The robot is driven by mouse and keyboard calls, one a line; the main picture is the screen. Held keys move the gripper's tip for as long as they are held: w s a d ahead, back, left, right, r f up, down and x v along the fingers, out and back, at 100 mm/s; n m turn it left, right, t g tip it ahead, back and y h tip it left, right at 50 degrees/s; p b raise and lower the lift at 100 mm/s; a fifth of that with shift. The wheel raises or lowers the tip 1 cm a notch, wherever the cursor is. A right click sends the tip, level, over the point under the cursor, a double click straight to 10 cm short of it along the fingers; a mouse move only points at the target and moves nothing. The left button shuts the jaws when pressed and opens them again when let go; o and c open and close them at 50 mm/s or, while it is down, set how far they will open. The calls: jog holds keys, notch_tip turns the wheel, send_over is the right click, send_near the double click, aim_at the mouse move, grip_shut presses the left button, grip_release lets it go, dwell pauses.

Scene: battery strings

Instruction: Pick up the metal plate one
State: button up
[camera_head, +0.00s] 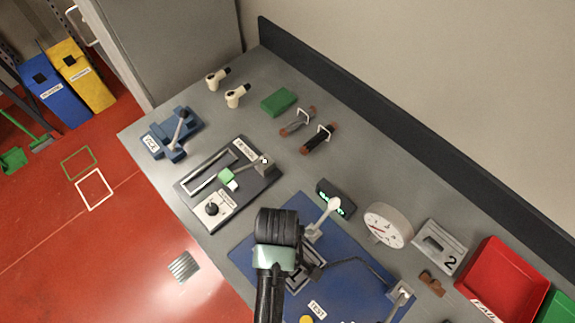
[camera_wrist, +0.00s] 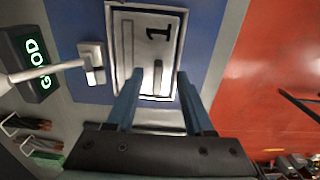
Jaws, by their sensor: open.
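Metal plate one (camera_wrist: 143,30), a pale rectangle with a black "1", a long slot and a dark bar (camera_wrist: 158,77), lies on the blue test mat (camera_wrist: 205,30). In the head view its corner (camera_head: 298,283) shows, with the rest hidden behind my arm. My gripper (camera_wrist: 160,76) is open over the plate's near part. The two fingers stand on either side of the dark bar, with gaps to it. I cannot tell how high the fingertips are above the plate.
A probe arm with a pale clamp (camera_wrist: 92,62) stands just left of the plate, by the lit "GOOD" display (camera_wrist: 35,60). A dial gauge (camera_head: 388,225), plate two (camera_head: 438,246) and a red bin (camera_head: 505,280) lie to the right. A lever fixture (camera_head: 225,185) is at left.

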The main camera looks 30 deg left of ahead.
aim_at(295, 279)
jog(key=shift+w+f, duration=0.1)
jog(key=shift+f, duration=1.6)
grip_shut()
jog(key=shift+r, duration=0.1)
